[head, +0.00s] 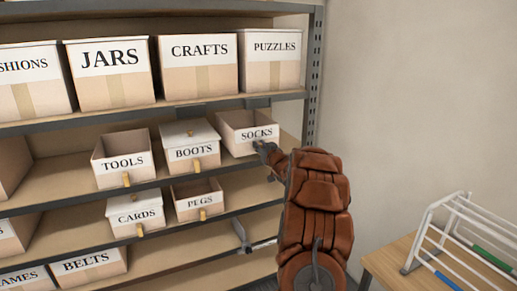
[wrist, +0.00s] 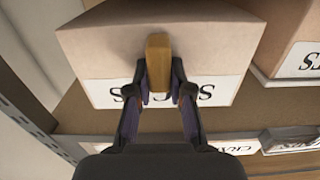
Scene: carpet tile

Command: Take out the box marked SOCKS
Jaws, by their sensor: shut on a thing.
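The box marked SOCKS (head: 236,136) is an open-topped tan box with a white label. It stands on the middle shelf at the right end, near the upright post. My gripper (head: 264,148) is at its front. In the wrist view, which shows the label upside down, the SOCKS box (wrist: 100,45) fills the top. My gripper's two dark fingers (wrist: 159,88) are shut on its yellow-brown handle (wrist: 158,55), partly covering the label. In the head view the handle is hidden by the gripper.
The lidded BOOTS box (head: 190,146) stands just left of SOCKS, with the open TOOLS box (head: 122,162) further left. PUZZLES (head: 270,75) is on the shelf above, PEGS (head: 198,202) below. The metal post (head: 314,80) is close on the right. A white rack (head: 450,235) stands on a table.

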